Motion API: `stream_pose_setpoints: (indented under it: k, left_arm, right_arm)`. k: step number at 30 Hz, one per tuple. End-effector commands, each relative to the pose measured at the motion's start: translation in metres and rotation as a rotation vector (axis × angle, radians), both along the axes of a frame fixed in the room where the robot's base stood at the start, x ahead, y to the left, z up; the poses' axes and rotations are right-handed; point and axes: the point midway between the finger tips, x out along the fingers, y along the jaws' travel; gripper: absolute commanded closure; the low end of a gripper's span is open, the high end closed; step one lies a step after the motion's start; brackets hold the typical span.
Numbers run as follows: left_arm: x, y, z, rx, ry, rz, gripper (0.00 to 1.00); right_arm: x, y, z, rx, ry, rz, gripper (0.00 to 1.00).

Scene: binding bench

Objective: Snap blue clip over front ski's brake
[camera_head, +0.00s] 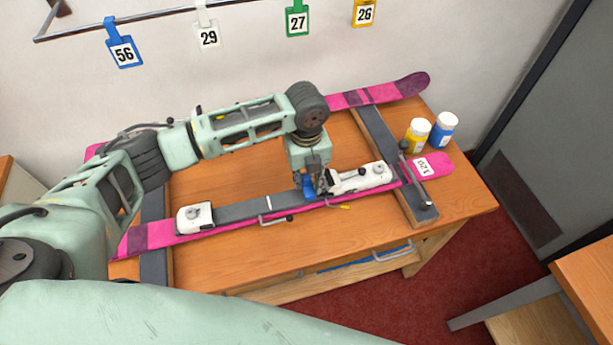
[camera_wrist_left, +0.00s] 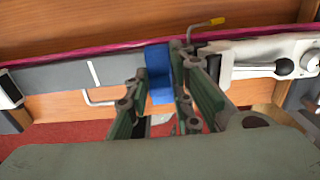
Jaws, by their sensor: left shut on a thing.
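The front ski (camera_head: 240,207), pink and grey, lies across the bench with a white toe piece (camera_head: 194,217) and a white heel piece (camera_head: 362,179). Metal brake arms stick out at its near edge, one with a dark tip (camera_head: 289,219) and one with a yellow tip (camera_head: 345,207). In the left wrist view, the yellow-tipped arm (camera_wrist_left: 205,24) is beside the clip. My left gripper (camera_wrist_left: 160,88) is shut on the blue clip (camera_wrist_left: 158,66), over the ski just left of the heel piece. The clip also shows in the head view (camera_head: 308,184). I cannot tell whether it touches the brake. My right gripper is not visible.
A second pink ski (camera_head: 405,85) lies at the back. Dark support bars (camera_head: 388,150) cross the bench. Yellow (camera_head: 416,136) and blue (camera_head: 443,130) bottles stand at the right. Numbered tags, including a blue one (camera_head: 122,46), hang from a wall rail. The bench middle behind the front ski is bare.

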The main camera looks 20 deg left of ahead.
Motion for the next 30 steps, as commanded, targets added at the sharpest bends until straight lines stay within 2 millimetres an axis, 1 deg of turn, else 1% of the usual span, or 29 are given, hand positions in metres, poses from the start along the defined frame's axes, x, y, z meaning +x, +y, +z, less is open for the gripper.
stream_pose_setpoints:
  k: [11,30]
  left_arm:
    - [0.000,0.000,-0.010,-0.001,0.001,-0.001,1.00]
    - [0.000,0.000,-0.027,0.000,0.000,0.000,1.00]
  right_arm:
    - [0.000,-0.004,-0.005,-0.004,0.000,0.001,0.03]
    - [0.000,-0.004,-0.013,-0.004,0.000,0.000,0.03]
